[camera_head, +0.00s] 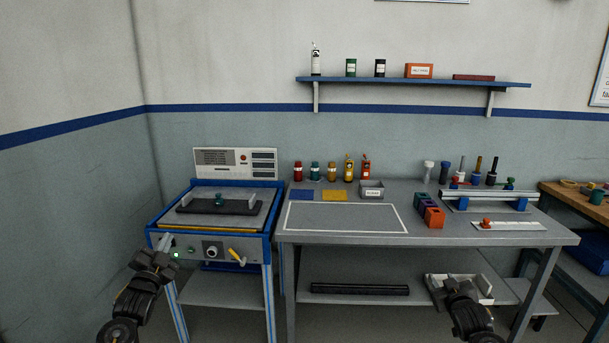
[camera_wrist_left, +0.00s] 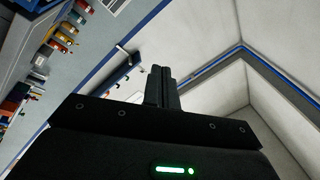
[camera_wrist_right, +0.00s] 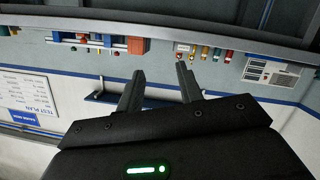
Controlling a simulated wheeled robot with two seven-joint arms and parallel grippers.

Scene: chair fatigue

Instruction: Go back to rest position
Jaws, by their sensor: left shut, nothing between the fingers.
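My left gripper (camera_head: 160,252) is in front of the left front corner of the blue-framed test machine (camera_head: 240,246) in the head view. In the left wrist view its two fingers (camera_wrist_left: 161,86) are together with nothing between them. My right gripper (camera_head: 462,284) is low at the right of the head view, in front of the workbench's lower shelf. In the right wrist view its fingers (camera_wrist_right: 158,85) are spread apart and nothing shows between them. Both grippers appear free of contact, though depth is hard to judge.
The workbench (camera_head: 335,249) carries several bottles, a small grey bin (camera_head: 371,190), coloured blocks (camera_head: 433,217) and a rail fixture (camera_head: 490,204). A white tray (camera_head: 436,293) on the lower shelf is partly hidden behind my right arm. A wall shelf (camera_head: 400,82) hangs above. Another table (camera_head: 573,205) stands at right.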

